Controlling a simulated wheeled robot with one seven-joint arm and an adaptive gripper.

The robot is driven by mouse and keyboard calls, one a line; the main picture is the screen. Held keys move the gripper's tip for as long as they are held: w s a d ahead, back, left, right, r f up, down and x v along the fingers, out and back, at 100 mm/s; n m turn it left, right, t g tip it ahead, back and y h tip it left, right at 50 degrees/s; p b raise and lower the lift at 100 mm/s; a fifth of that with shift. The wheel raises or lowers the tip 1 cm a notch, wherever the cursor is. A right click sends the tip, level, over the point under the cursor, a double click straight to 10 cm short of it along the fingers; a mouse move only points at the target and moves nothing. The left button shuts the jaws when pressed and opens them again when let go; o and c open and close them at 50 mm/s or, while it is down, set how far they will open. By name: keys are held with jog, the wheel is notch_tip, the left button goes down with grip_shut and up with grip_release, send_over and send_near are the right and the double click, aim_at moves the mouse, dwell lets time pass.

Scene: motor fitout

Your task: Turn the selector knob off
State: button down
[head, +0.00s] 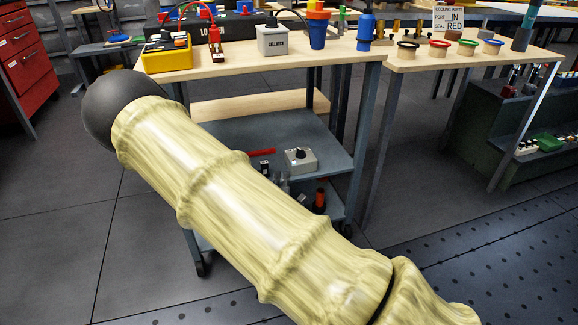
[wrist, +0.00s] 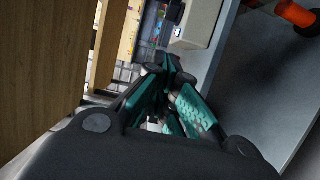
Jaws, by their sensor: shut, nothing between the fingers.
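The selector box (head: 301,161), a small grey-white box with a black knob (head: 300,153) on top, sits on the grey shelf of the cart under the wooden worktop. My gripper (wrist: 172,72) has teal-padded fingers, tips together and empty, a little short of the pale box with a visible gap. In the head view my arm's pale sleeve crosses the front of the cart, and my gripper cannot be made out clearly.
A red strip (head: 261,152) lies left of the selector box. The worktop (head: 275,65) overhangs the shelf (head: 240,128). A table leg (head: 380,150) stands at right.

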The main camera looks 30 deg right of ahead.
aim_at(292, 160)
jog(key=b+x, duration=0.3)
jog(key=x, duration=0.6)
jog(key=shift+w+d+f+b, duration=0.1)
jog(key=shift+w+d+b, duration=0.15)
jog(key=shift+w+b, duration=0.1)
jog(key=shift+w+d+b, duration=0.25)
jog(key=shift+d+b, duration=0.25)
jog(key=shift+d, duration=0.6)
jog(key=shift+w+d, duration=0.2)
jog(key=shift+d, duration=0.65)
